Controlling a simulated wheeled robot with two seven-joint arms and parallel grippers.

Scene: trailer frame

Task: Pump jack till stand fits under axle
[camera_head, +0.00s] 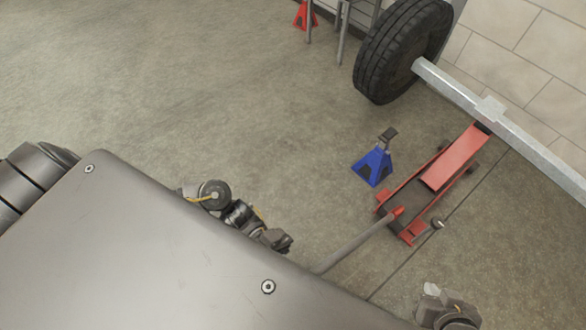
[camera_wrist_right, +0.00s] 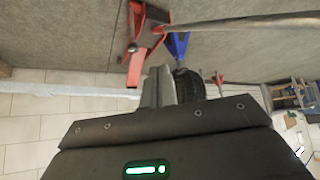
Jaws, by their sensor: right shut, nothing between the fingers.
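The red floor jack (camera_head: 455,160) lies on the floor with its front end beneath the grey axle (camera_head: 530,145); I cannot tell if they touch. Its long handle (camera_head: 358,243) slopes toward me, its lower end hidden behind my body. The blue jack stand (camera_head: 375,165) stands upright left of the jack, clear of the axle. My right gripper (camera_head: 436,294) is low, right of the handle and apart from it; the right wrist view shows its fingers (camera_wrist_right: 158,88) shut and empty. My left gripper (camera_head: 278,240) is left of the handle, its opening unclear. The right wrist view also shows the jack (camera_wrist_right: 145,40).
A black wheel (camera_head: 400,50) sits on the axle's left end. A red stand (camera_head: 303,15) and metal legs (camera_head: 342,30) are at the back. A tiled wall (camera_head: 520,30) is behind the axle. The floor at left is clear.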

